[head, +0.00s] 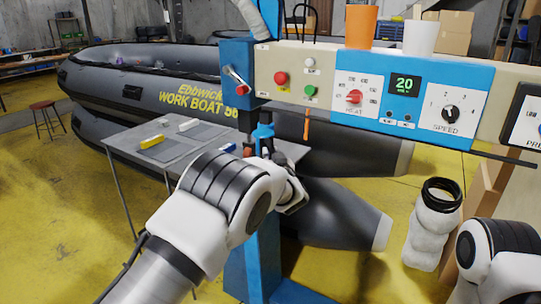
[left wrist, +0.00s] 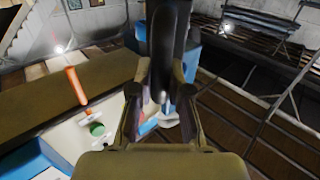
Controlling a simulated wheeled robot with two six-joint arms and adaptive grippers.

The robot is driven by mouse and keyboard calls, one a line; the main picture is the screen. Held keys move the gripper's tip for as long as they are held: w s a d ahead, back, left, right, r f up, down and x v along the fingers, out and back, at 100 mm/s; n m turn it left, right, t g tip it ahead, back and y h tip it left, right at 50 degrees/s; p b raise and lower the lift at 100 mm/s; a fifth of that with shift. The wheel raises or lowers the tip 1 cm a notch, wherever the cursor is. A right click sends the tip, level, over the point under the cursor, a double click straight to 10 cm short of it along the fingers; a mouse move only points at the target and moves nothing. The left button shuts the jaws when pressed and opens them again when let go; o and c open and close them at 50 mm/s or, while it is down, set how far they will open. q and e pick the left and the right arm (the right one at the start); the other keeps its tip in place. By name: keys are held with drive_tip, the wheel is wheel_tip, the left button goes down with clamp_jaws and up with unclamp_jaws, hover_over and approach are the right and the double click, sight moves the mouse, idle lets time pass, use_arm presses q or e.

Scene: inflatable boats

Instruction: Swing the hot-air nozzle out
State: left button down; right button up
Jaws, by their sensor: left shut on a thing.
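The blue welding machine (head: 262,215) stands upright in front of me, with its control panel (head: 425,95) on the right. My left gripper (head: 262,150) is at the column below the panel, partly hidden behind my own wrist. In the left wrist view its fingers (left wrist: 163,97) are closed on a dark upright handle (left wrist: 167,45). Whether this handle belongs to the hot-air nozzle, I cannot tell. A blue piece (head: 263,132) shows just above the gripper. The nozzle itself is not clearly visible. My right gripper is out of view; only part of that arm shows at lower right.
A silver lever (head: 235,78) sits on the column's blue head, left of the red button (head: 281,78). An orange rod (head: 306,125) hangs under the panel. A grey table (head: 190,150) with small blocks stands at left. Grey inflatable boats (head: 150,85) lie behind.

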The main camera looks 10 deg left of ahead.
use_arm(q)
drive_tip(key=c, duration=1.1)
unclamp_jaws()
drive_tip(key=shift+d+r, duration=0.15)
drive_tip(key=shift+w+d, duration=0.1)
wheel_tip(320, 180, up, 10)
drive_tip(key=shift+f, duration=0.1)
